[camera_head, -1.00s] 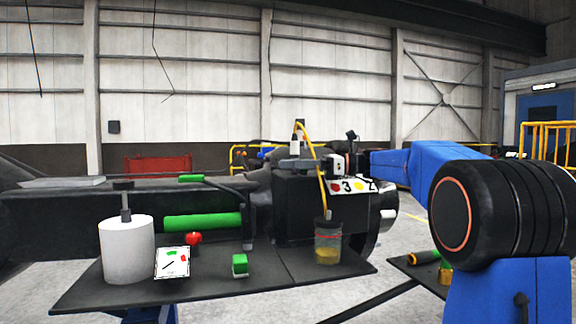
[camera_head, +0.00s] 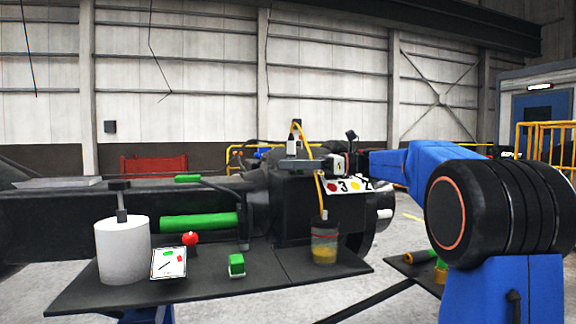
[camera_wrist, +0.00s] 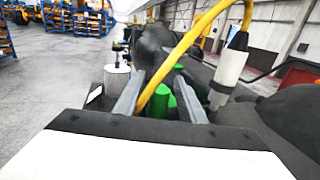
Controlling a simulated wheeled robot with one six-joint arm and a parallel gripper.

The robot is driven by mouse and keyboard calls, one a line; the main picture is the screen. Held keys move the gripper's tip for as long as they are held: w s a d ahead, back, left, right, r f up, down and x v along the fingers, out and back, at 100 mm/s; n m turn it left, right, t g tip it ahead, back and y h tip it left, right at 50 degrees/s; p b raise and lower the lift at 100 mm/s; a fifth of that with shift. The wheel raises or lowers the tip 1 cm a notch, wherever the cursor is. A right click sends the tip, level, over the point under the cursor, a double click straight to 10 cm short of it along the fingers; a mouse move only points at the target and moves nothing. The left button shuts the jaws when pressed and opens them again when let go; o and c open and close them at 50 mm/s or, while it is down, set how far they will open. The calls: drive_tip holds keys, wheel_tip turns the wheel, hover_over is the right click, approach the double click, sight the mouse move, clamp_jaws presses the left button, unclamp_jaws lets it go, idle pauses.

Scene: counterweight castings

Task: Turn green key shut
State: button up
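Several green parts show, and I cannot tell for sure which is the key. A green bar handle (camera_head: 188,178) sits on a dark lever on top of the dark beam. A thick green cylinder (camera_head: 200,222) lies along the beam's side. A small green block (camera_head: 237,265) stands on the dark shelf. My gripper (camera_head: 287,165) is above the dark housing at centre, apart from these. In the wrist view my gripper (camera_wrist: 158,76) has its two grey fingers apart, with a yellow hose crossing them. Green parts (camera_wrist: 180,100) show beyond, partly hidden.
On the dark shelf (camera_head: 90,296) stand a white cylinder (camera_head: 122,252), a marked card (camera_head: 169,263), a red knob (camera_head: 190,239) and a jar with yellow contents (camera_head: 324,246). The yellow hose (camera_head: 319,192) hangs close to my gripper. A numbered plate (camera_head: 345,185) is at its right.

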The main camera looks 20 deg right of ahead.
drive_tip(key=v, duration=1.6)
drive_tip(key=shift+d, duration=0.3)
drive_tip(key=shift+s, duration=0.15)
